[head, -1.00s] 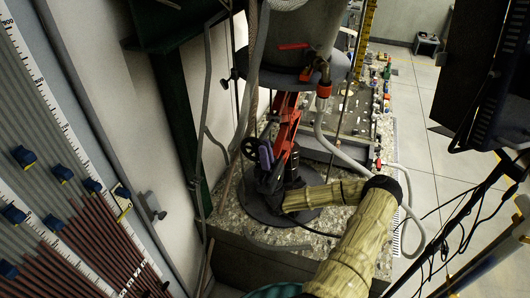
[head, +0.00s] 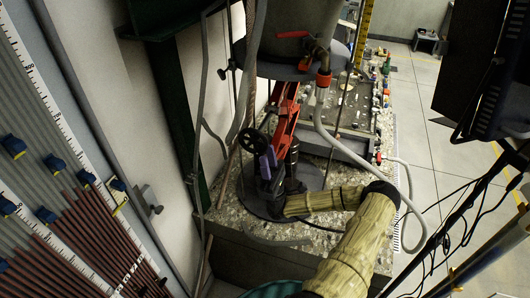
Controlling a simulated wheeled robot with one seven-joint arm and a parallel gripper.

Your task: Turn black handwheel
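The black handwheel (head: 254,141) is a small spoked wheel on the left side of the red frame (head: 283,122), below the grey tank. My arm in its yellow sleeve comes up from the lower right, and its dark wrist lies in front of the foot of the red frame. My gripper (head: 267,160), with purple-grey finger parts, is just below and right of the wheel. The fingers look apart from the rim, but the parts are small and dark, so contact and finger opening cannot be made out.
The grey tank (head: 300,35) with a red-handled valve hangs above the wheel. A pale hose (head: 335,148) curves down at the right. Manometer tubes with blue clips (head: 55,163) stand at the left wall. A dark monitor (head: 485,65) is at the right.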

